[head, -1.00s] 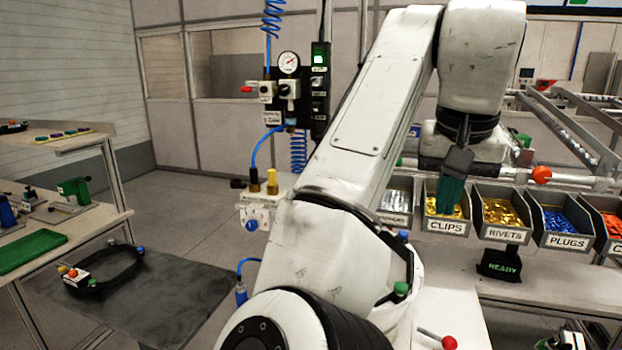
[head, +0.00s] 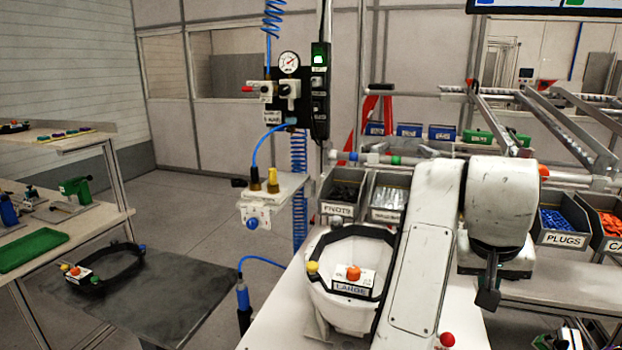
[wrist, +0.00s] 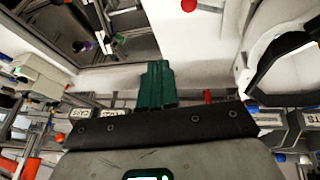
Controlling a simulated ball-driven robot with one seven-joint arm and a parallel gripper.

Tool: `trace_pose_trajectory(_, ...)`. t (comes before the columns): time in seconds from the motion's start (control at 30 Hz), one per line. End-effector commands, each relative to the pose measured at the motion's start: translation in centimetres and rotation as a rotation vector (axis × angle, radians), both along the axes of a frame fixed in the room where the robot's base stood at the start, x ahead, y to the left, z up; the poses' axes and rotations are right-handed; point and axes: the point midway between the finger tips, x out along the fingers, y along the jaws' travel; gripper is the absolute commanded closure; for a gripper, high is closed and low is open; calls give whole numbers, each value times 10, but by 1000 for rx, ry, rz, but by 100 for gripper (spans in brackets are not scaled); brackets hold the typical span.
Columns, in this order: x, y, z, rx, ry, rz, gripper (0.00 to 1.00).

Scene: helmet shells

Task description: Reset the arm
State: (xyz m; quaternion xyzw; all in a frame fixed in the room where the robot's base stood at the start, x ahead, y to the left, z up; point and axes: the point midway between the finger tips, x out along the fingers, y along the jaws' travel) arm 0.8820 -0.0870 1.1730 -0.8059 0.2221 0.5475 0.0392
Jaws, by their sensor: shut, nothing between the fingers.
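My arm stands at the right of the middle in the head view, with its white links folded over and the wrist hanging down. My gripper (head: 488,298) points downward at the arm's end, in front of the bins and to the right of the white helmet shell (head: 322,290). In the wrist view the green fingers of my gripper (wrist: 157,72) lie together with nothing between them. The shell carries a black band and a "LARGE" label. Part of the shell also shows at the right of the wrist view (wrist: 262,40).
Labelled bins line the back of the bench, including a plugs bin (head: 562,222) and a pivots bin (head: 340,195). A red knob (head: 447,340) sits close to my arm. A black headband (head: 120,268) lies on a dark mat (head: 170,305) at the left. Hoses hang behind.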

Motion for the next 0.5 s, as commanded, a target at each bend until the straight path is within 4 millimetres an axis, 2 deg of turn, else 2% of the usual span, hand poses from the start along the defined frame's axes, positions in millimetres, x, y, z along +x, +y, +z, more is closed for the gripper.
trace_pose_trajectory(0.03, -7, -12, -20, -27, 7, -4, 100)
trace_pose_trajectory(0.2, -30, -39, -75, -86, 15, 19, 100)
trace_pose_trajectory(0.37, -61, -58, -127, -119, 37, 61, 100)
trace_pose_trajectory(0.5, -94, -67, -173, -124, 67, 108, 100)
